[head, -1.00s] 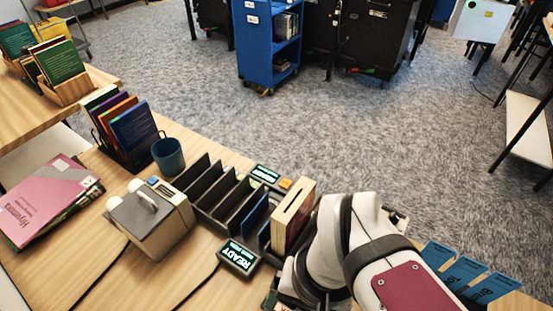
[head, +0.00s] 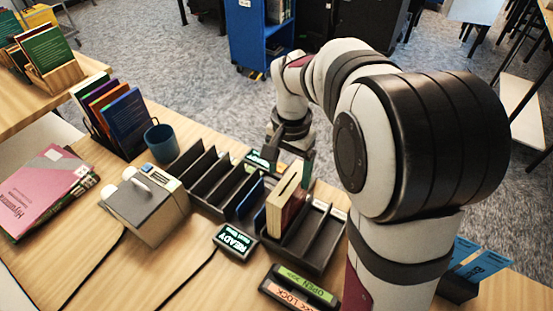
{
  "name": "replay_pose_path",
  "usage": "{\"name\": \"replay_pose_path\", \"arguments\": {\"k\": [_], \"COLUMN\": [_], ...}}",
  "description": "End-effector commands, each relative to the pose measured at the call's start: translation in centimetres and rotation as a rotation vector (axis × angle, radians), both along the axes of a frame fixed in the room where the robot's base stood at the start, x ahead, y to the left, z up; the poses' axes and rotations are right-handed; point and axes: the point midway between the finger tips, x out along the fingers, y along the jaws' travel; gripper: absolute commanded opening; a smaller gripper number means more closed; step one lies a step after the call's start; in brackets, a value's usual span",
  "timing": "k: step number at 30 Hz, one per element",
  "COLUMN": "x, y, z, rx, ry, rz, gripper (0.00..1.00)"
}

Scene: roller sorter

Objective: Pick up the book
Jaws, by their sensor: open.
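A thick book (head: 286,205) with a cream page edge and a dark line along its top stands upright in a slot of the black sorter rack (head: 318,256). A thin blue item (head: 250,199) stands in a slot to its left. My gripper (head: 288,160) points down at the far side of the rack, just beyond the thick book. Its fingers are apart and I see nothing between them. The fingertips are partly hidden, so I cannot tell their exact height or whether they touch the book.
A READY display (head: 236,240) and an OPEN/LOCK panel (head: 300,287) lie in front of the rack. A grey box with rollers (head: 146,208), a blue mug (head: 162,143), upright books (head: 118,115) and a pink book (head: 45,186) stand or lie to the left.

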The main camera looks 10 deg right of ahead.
Motion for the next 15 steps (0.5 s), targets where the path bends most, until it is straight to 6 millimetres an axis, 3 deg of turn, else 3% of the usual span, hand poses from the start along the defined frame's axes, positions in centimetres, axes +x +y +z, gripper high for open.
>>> {"name": "replay_pose_path", "arguments": {"k": [10,15], "x": [-1.2,-1.1], "y": [0.0,0.0], "z": [-5.6,-6.5], "rx": [0.0,0.0], "ry": [0.003,-0.001], "rz": [0.001,0.0], "gripper": [0.82,0.82]}}
